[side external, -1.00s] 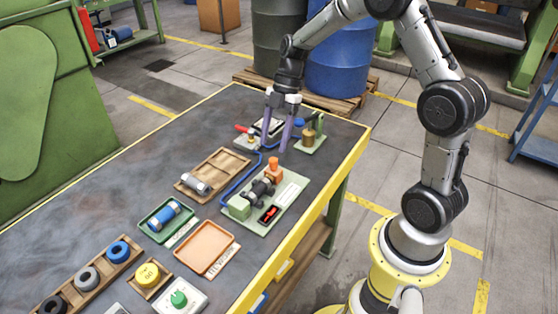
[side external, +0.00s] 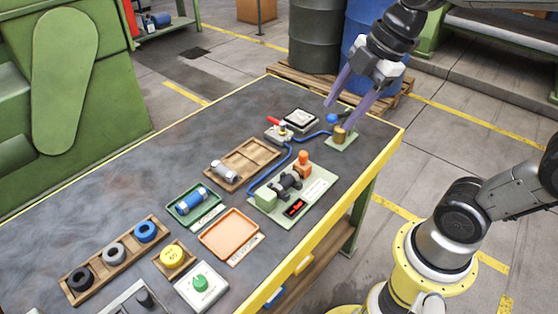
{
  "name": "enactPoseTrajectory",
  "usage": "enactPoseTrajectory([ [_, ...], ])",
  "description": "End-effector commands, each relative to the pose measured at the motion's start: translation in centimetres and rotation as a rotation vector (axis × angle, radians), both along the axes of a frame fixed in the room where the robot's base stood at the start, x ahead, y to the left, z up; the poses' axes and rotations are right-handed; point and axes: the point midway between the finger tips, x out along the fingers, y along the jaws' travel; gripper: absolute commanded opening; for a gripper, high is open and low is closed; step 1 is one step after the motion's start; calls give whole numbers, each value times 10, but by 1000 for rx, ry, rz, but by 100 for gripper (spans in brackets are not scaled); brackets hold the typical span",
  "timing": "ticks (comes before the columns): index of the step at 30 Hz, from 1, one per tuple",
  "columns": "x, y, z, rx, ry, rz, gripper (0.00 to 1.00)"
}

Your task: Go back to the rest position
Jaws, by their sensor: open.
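My gripper (side external: 339,116) is in the side external view at the far right end of the table (side external: 110,205). Its two purple fingers are spread apart with nothing between them. It hangs tilted, fingers pointing down and left, and in the picture overlaps the small green base with a brass-coloured cylinder (side external: 340,138). I cannot tell its exact height above the table.
A fixture plate (side external: 318,186) with green and orange blocks is mid-table. Nearby are a wooden tray (side external: 257,158) with a grey cylinder, a green tray (side external: 182,214) with a blue cylinder, and an empty orange tray (side external: 229,234). A red-handled valve (side external: 277,125) stands behind.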

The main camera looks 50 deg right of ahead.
Motion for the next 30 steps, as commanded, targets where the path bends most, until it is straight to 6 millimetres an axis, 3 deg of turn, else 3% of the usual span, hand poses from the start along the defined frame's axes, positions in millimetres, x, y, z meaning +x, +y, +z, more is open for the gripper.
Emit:
enactPoseTrajectory([
  [1,-17,2,3,14,-20,-76,60],
  [6,-59,-1,-3,98,-53,-388,60],
  [12,-89,-11,-22,231,-57,-772,60],
  [17,-96,-18,-37,315,-24,-1034,60],
  [21,-95,-20,-37,376,-17,-1163,60],
  [30,-94,-20,-36,399,-12,-1209,60],
])
